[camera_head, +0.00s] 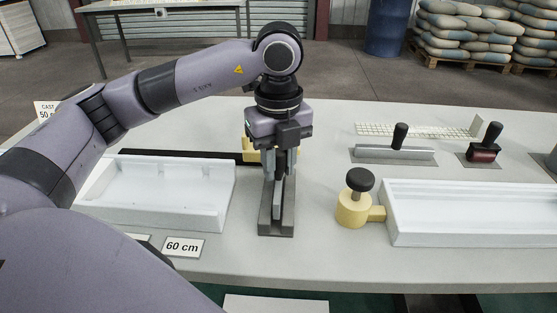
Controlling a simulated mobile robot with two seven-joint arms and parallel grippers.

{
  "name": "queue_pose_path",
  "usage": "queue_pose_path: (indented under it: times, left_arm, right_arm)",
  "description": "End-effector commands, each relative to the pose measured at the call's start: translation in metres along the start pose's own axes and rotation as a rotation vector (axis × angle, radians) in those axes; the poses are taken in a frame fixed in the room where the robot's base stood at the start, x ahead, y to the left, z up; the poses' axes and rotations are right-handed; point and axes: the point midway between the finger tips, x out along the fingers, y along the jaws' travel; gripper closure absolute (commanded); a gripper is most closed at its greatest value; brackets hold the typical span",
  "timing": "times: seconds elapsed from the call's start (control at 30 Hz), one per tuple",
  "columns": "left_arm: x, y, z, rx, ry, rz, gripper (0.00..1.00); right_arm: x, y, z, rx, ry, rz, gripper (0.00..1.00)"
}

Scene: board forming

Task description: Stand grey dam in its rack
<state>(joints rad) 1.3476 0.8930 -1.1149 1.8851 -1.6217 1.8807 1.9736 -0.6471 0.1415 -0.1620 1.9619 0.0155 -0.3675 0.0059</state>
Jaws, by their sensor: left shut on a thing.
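My left gripper (282,158) points down in the middle of the table, shut on the grey dam (279,200). The dam is a thin grey plate, held upright, with its top hidden between the fingers. Its lower part is in line with the slot of the dark grey rack (276,229) and appears to sit between the rack's side walls. I cannot tell whether it rests on the slot's bottom. My right gripper is not in view.
A white form tray (165,214) lies left of the rack, with a "60 cm" sign (183,247) in front. A yellow clamp with a black knob (353,205) and a longer white form (470,238) stand right.

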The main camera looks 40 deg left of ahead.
Motion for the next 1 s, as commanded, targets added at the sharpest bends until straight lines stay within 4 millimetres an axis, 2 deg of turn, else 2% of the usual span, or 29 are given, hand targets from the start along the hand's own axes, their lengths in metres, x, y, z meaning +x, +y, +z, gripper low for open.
queue_pose_path:
  times: [0.87,0.9,0.97,1.0]
  left_arm:
    - [0.022,0.0,0.0,0.0,0.0,-0.001,1.0]
    - [0.022,0.0,0.0,0.0,0.0,-0.002,0.67]
    - [0.021,0.0,0.0,0.0,0.0,-0.002,0.47]
    - [0.021,0.0,0.0,0.0,0.0,-0.001,0.43]
  right_arm:
    - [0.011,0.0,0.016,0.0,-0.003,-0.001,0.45]
    - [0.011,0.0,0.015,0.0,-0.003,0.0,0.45]
    - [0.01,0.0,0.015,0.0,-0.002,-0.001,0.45]
    - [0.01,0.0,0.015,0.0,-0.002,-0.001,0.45]
